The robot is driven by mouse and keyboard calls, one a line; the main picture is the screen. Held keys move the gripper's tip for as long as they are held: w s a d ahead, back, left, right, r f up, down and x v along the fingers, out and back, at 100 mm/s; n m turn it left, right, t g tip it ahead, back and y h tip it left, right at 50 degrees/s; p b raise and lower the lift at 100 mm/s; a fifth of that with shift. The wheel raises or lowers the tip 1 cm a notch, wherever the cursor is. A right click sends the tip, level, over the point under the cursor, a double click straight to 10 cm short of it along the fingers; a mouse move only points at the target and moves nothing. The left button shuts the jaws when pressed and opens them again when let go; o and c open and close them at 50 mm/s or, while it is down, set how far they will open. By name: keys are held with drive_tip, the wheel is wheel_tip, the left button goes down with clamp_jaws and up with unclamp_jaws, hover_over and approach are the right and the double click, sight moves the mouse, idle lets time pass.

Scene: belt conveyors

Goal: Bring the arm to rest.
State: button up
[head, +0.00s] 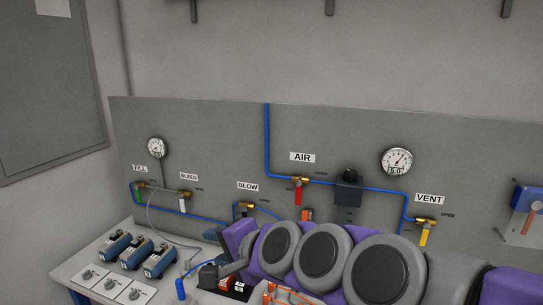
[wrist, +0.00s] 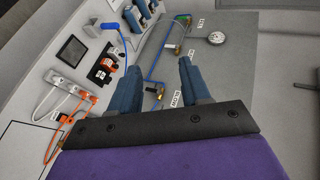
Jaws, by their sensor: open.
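My gripper shows in the wrist view (wrist: 158,82), with its two blue-grey fingers spread apart and nothing between them. Beyond the fingers are the grey panel and its blue pipe. In the head view my purple and grey arm stretches across the lower right in front of the panel. The gripper's fingertips are not clear in that view. The arm hides part of the bench and the panel's lower edge.
A grey panel (head: 225,130) carries gauges (head: 397,161), blue pipes and valves with red (head: 298,192) and yellow (head: 424,236) handles. The bench (head: 70,268) holds several blue devices (head: 159,260) and knob plates. Orange cables (wrist: 53,135) lie at the left in the wrist view.

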drive_tip(key=s+d+f+n+g+h, duration=0.6)
drive_tip(key=s+d+f, duration=0.7)
drive_tip(key=s+f, duration=0.15)
drive_tip(key=s+d+f+n+g+h, duration=0.1)
drive_tip(key=s+d+f+g+h, duration=0.2)
drive_tip(key=s+d, duration=0.7)
drive_tip(key=s+f+g, duration=0.1)
drive_tip(key=s+f, duration=0.1)
drive_tip(key=s, duration=0.1)
drive_tip(key=shift+d+f+n+g, duration=0.15)
drive_tip(key=shift+d+n+g, duration=0.15)
drive_tip(key=shift+n, duration=0.1)
